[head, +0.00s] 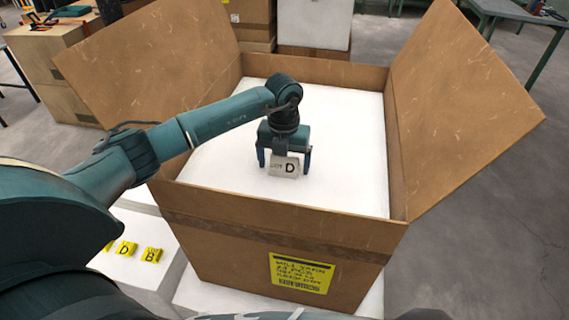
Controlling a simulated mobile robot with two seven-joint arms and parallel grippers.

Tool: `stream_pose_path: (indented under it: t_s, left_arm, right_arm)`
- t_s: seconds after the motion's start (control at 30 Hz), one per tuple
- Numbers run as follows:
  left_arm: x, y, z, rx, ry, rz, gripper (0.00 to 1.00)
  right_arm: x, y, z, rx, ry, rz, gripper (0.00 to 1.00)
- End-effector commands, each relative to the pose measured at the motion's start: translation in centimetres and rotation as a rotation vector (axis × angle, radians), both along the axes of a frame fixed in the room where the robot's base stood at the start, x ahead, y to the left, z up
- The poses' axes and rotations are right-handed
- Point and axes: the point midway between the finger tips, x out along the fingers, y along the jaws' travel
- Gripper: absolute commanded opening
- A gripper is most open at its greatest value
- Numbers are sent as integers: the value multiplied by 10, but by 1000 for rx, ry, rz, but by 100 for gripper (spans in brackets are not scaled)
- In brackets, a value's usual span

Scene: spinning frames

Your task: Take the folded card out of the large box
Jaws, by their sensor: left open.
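The large box (225,240) is an open brown cardboard carton with its flaps spread out and a white surface (345,120) inside. The folded card (278,170) is small and whitish, marked "LOT D", and stands on that white surface near the middle. My left gripper (284,162) reaches in over the left side of the box and points down at the card. Its two fingers are apart, one on each side of the card, with a gap showing. Whether either finger touches the card cannot be told. My right gripper does not show.
A yellow label (302,273) is on the box's front wall. Several yellow tags (125,249) lie on a white surface at lower left. Brown boxes (50,70) stand at the back left, and a table (510,12) at the back right. Grey floor is clear at right.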

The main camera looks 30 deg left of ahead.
Motion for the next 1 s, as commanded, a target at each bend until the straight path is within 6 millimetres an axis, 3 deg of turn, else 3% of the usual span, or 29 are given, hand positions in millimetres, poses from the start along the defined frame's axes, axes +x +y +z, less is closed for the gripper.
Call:
stream_pose_path:
  t_s: [0.6, 0.87, 1.0]
  left_arm:
    - [0, 0, 1, 0, 0, 0, 42]
    - [0, 0, 3, -1, -1, 0, 42]
    - [1, 0, 21, -1, -4, 0, 42]
  right_arm:
    - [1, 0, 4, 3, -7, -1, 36]
    - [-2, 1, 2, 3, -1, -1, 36]
    - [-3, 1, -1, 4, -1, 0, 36]
